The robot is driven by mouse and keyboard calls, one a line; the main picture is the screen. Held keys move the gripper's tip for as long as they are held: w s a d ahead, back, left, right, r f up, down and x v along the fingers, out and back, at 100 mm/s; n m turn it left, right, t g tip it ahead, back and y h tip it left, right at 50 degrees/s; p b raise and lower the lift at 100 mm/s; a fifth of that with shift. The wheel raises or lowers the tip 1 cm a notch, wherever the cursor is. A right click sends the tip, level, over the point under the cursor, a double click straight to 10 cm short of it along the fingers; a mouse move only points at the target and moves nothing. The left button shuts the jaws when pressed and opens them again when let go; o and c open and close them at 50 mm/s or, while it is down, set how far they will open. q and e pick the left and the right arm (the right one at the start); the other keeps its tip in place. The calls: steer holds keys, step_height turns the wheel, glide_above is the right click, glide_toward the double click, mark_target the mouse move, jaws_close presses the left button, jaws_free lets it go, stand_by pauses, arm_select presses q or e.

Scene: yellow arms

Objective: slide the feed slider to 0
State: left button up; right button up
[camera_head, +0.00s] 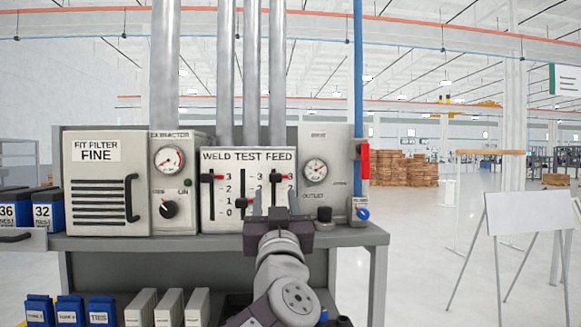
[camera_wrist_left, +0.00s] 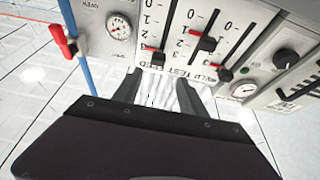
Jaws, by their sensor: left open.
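The feed slider (camera_head: 279,178) has a black knob with a red mark and sits at the top of its slot, by the 3, on the white panel (camera_head: 222,160) marked WELD TEST FEED. It also shows upside down in the left wrist view (camera_wrist_left: 157,58). My left gripper (camera_head: 275,204) is in front of the panel's lower right part, fingers up and apart, with nothing between them. The fingers hide the lower part of the feed scale in the head view. In the left wrist view, the open fingers (camera_wrist_left: 159,92) are apart from the knob. My right gripper is not in view.
The weld slider (camera_head: 211,178) is at 3, and the test slider (camera_head: 242,203) sits lower, near 1. A gauge panel (camera_head: 325,155) stands to the right, and the extractor panel (camera_head: 168,180) to the left.

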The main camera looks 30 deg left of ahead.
mark_target(276, 179)
arm_select(q)
steer(key=p+x, duration=0.2)
steer(key=x, duration=0.2)
steer(key=p+x, duration=0.2)
steer(key=x, duration=0.3)
steer(key=shift+w+d+f, duration=0.1)
steer(key=shift+w+f, duration=0.05)
steer(key=shift+w, duration=0.15)
steer(key=shift+w+f, duration=0.1)
steer(key=shift+w, duration=0.25)
steer(key=shift+s, duration=0.15)
steer(key=shift+c, duration=1.2)
steer(key=shift+s, duration=0.1)
jaws_close()
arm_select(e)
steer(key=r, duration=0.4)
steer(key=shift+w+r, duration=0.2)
